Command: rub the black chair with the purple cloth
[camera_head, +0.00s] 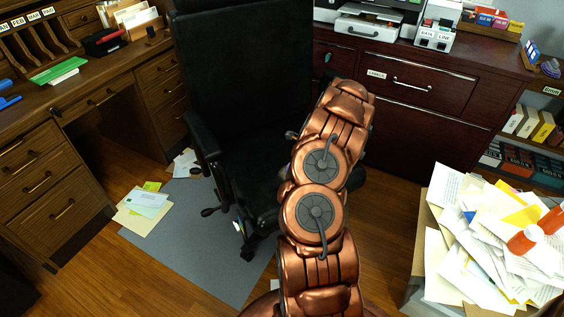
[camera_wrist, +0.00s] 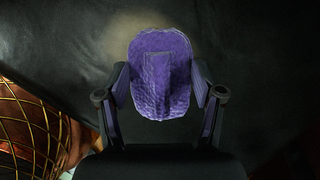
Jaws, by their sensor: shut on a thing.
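The black chair (camera_head: 248,85) stands in the middle of the head view, with its tall backrest, seat and armrests showing. My copper arm reaches toward its right side and hides part of it. In the wrist view my gripper (camera_wrist: 157,90) is shut on the purple cloth (camera_wrist: 176,55), which sits between the fingers. Behind the cloth, the dark surface of the chair (camera_wrist: 235,50) fills most of the wrist view. A paler patch shows on it above the cloth. I cannot tell whether the cloth touches the chair. My gripper is hidden in the head view.
A wooden desk (camera_head: 90,100) stands on the left and a dark red cabinet (camera_head: 385,120) behind at right. An overfull box of papers (camera_head: 470,235) stands at lower right. Loose papers (camera_head: 145,203) lie on the grey mat (camera_head: 190,250). Bare floor shows between the mat and the box.

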